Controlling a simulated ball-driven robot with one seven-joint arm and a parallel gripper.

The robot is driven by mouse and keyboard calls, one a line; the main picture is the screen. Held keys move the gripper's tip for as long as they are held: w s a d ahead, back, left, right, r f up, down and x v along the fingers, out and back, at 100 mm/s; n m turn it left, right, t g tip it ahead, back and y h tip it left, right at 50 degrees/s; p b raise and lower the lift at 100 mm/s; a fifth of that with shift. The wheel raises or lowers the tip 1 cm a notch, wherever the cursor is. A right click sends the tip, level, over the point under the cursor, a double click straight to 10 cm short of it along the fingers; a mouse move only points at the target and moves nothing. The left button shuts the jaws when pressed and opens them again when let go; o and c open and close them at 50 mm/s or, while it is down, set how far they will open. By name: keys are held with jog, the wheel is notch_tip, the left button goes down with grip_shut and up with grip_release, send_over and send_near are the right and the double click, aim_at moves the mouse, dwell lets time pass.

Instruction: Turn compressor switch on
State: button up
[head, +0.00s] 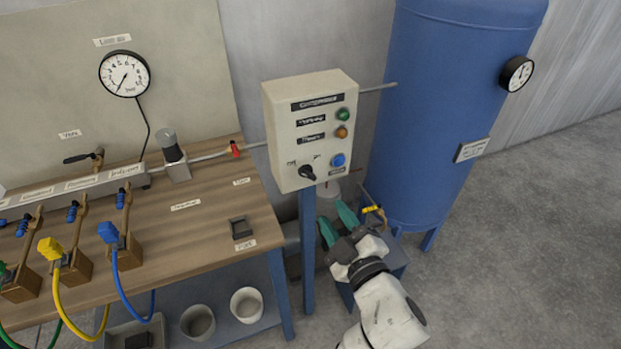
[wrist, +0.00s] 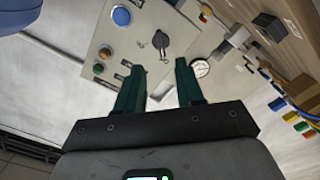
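The compressor switch is a black rotary knob (head: 307,173) low on the left of the beige control box (head: 282,125), which stands on a blue post. In the wrist view the knob (wrist: 161,40) shows on the panel, above and between my fingertips. My gripper (head: 338,224) is below and to the right of the box in the head view, with its two green fingers apart and nothing between them. In the wrist view my gripper (wrist: 160,75) is open and does not appear to touch the knob. The knob's labels are too small to read for sure.
A blue button (head: 338,160) and green and amber lamps (head: 343,114) sit on the same panel. The blue tank (head: 440,110) stands to the right. A wooden workbench (head: 190,235) with valves and hoses is on the left. Open floor (head: 530,240) lies to the right.

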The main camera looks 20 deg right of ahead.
aim_at(310, 178)
jog(key=w, duration=0.5)
jog(key=w+p, duration=0.1)
jog(key=w, duration=0.5)
jog(key=shift+a+r, duration=0.15)
grip_shut()
